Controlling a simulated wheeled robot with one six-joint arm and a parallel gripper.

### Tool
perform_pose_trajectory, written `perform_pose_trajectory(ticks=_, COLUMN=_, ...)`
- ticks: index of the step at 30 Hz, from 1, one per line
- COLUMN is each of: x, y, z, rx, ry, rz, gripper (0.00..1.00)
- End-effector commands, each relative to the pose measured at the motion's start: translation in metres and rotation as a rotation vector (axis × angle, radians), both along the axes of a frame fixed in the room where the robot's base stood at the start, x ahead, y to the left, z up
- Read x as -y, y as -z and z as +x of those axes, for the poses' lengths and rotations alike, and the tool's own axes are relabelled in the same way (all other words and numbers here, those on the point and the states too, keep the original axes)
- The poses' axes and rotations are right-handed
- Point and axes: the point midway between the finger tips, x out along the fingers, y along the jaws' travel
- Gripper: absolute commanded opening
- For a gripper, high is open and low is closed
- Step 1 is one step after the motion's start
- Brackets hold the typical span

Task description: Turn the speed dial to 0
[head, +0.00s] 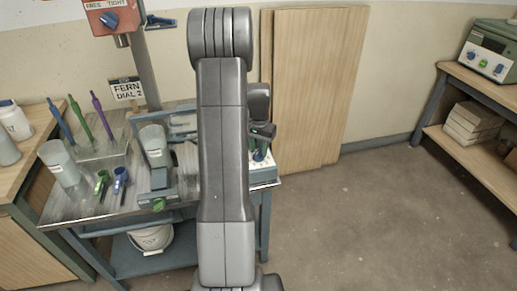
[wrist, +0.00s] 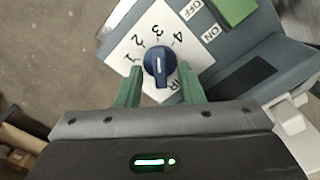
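The speed dial (wrist: 160,67) is a dark blue knob with a white line, on a white plate (wrist: 126,47) marked 1, 2, 3 and 4. The line stands nearly vertical in the wrist view, with the 3 straight above it. No 0 mark is readable; the lower plate is partly hidden by my gripper. My gripper (wrist: 159,84) is open, with one green finger on each side of the dial; whether they touch it I cannot tell. In the head view, the dial's white-topped machine (head: 263,174) stands at the table's right end, partly behind my arm.
Beside the dial are an OFF/ON marking and a green block (wrist: 235,8). The table (head: 95,205) holds cups, coloured tools and a clamp. A red box (head: 112,17) with another blue knob hangs above. A sign (head: 126,90) reads "FERN DIAL 2". The floor at right is clear.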

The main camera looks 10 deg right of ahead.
Motion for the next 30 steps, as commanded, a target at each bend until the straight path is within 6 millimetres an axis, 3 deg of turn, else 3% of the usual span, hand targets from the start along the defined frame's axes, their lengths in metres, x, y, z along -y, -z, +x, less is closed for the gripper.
perform_pose_trajectory(ticks=9, x=0.0000, y=0.0029, z=0.0002, rx=0.001, ry=0.000, rz=0.000, gripper=0.35)
perform_pose_trajectory(ticks=15, x=0.0000, y=0.0027, z=0.0002, rx=0.001, ry=0.000, rz=0.000, gripper=0.00)
perform_pose_trajectory(ticks=30, x=0.0001, y=0.0025, z=0.0003, rx=0.001, ry=-0.100, rz=0.000, gripper=0.00)
